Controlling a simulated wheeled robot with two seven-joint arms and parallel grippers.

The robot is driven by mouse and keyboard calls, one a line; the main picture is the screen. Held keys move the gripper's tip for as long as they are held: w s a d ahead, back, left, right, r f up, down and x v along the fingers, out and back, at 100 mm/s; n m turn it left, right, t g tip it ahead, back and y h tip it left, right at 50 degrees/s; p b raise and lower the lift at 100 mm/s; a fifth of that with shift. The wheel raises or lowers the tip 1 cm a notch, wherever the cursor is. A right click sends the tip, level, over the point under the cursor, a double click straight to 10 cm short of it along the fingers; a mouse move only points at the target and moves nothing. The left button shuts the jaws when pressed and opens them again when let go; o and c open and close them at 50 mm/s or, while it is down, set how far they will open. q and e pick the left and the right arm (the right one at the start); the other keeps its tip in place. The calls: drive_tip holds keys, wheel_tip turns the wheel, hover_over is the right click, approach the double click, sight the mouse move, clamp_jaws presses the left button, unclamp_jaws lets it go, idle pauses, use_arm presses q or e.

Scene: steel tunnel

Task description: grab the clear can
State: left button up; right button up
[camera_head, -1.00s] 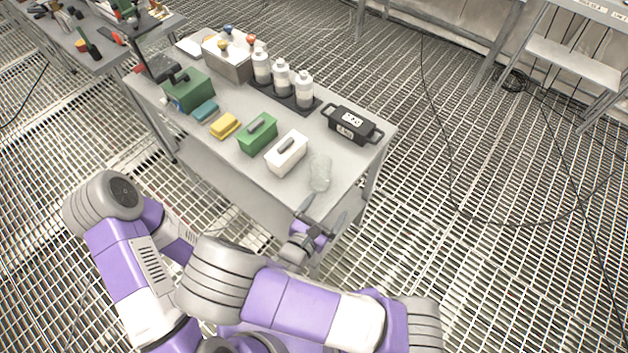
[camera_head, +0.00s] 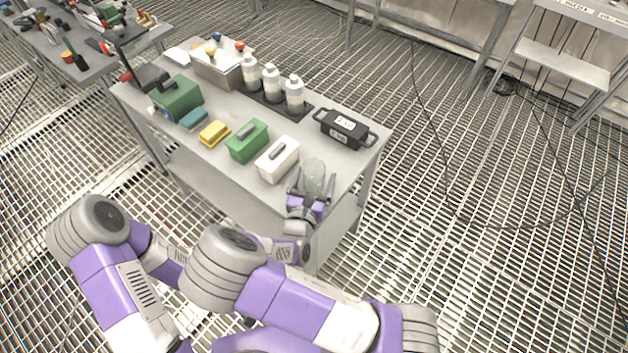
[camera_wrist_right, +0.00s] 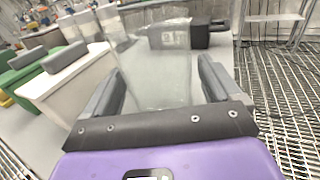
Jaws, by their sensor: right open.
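The clear can (camera_head: 313,175) stands near the front right corner of the grey table (camera_head: 337,168). My right gripper (camera_head: 312,183) is open, with one finger on each side of the can and not closed on it. In the right wrist view the see-through can (camera_wrist_right: 160,75) rises between the two fingers of the right gripper (camera_wrist_right: 163,88). Its lower part is hidden behind the gripper's dark front edge. My left gripper cannot be made out in either view.
A white box (camera_head: 277,160) with a grey handle stands just left of the can, close to the gripper. A green box (camera_head: 247,141) is beyond it. A black case (camera_head: 344,130) with handles and several white bottles (camera_head: 271,82) stand behind. The right corner of the tabletop is bare.

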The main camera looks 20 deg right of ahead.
drive_tip(key=shift+x, duration=0.85)
drive_tip(key=shift+s, duration=0.1)
drive_tip(key=shift+c, duration=0.5)
drive_tip(key=c, duration=1)
